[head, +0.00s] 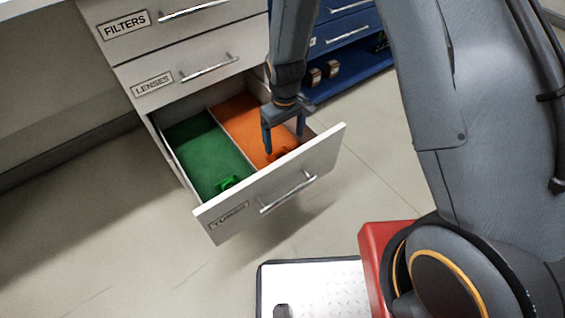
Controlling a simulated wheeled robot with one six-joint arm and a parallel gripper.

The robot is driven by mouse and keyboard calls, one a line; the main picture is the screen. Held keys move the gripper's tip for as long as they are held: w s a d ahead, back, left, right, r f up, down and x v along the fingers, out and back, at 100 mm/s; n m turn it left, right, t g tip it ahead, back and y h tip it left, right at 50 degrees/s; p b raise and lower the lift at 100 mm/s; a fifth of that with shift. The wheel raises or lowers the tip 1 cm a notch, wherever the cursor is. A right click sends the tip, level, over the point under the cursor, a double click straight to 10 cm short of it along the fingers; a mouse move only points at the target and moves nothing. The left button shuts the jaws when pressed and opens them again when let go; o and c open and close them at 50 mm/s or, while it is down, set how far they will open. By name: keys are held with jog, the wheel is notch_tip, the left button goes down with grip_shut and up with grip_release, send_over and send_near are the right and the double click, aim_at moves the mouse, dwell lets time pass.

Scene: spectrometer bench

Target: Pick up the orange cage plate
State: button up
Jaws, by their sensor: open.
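The orange cage plate (281,153) is a small orange piece near the front wall of the open drawer (317,151). It lies on the orange-lined compartment (244,122), so its outline blends with the lining. My gripper (284,146) points down over this compartment, its two dark blue fingers apart and empty. The fingertips are close above the cage plate and partly cover the view of it. I cannot tell whether they touch it.
A green piece (228,183) lies in the green-lined compartment (199,143) on the left. The drawers labelled FILTERS (185,30) and LENSES (190,85) above are shut. A blue cabinet (345,72) with small items on its low shelf stands behind.

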aim_at(282, 153)
jog(key=f, duration=0.3)
jog(key=f+b, duration=0.1)
jog(key=f, duration=0.1)
jog(key=f+b, duration=0.1)
jog(key=f, duration=0.2)
jog(key=shift+w+a+f, duration=0.25)
jog(key=shift+a+f, duration=0.1)
jog(key=c, duration=1.2)
jog(key=shift+r, duration=0.1)
